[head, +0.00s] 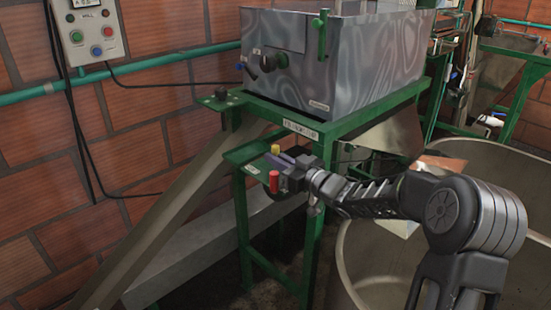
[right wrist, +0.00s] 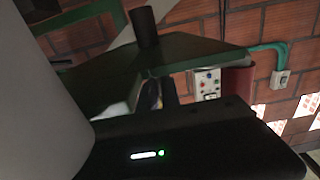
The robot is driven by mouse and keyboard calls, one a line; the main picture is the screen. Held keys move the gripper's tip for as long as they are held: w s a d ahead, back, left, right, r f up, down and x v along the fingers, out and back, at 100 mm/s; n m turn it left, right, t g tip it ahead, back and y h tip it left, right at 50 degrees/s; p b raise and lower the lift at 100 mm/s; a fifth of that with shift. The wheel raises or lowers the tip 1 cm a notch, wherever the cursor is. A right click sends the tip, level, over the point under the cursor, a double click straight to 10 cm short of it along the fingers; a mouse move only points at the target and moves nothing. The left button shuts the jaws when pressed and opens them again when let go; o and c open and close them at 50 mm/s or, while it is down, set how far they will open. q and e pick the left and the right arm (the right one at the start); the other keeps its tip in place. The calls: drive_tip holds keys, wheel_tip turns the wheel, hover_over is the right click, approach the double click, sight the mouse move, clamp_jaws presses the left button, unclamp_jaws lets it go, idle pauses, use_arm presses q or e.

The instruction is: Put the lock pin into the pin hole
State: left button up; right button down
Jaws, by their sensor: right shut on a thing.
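My right gripper (head: 281,169) reaches in from the right and is at the small green shelf (head: 245,155) under the hopper. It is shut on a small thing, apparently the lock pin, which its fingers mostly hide. A red cylinder (head: 274,181) shows just in front of the fingers and a yellow one (head: 275,149) just behind them. I cannot tell whether either is part of the held thing. In the right wrist view the dark fingers (right wrist: 168,92) are partly covered by the gripper body. I cannot make out the pin hole. My left gripper is not in view.
A grey metal hopper (head: 330,60) stands on a green frame (head: 330,125) just above my gripper. A sloping chute (head: 165,215) lies to the left, and a large round tub (head: 375,265) to the right.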

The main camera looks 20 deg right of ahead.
drive_tip(key=shift+f+b, duration=0.65)
drive_tip(key=shift+f, duration=0.25)
drive_tip(key=c, duration=1.5)
unclamp_jaws()
drive_tip(key=shift+f, duration=0.1)
drive_tip(key=shift+s, duration=0.15)
drive_tip(key=shift+b+v, duration=0.4)
drive_tip(key=shift+v, duration=3.4)
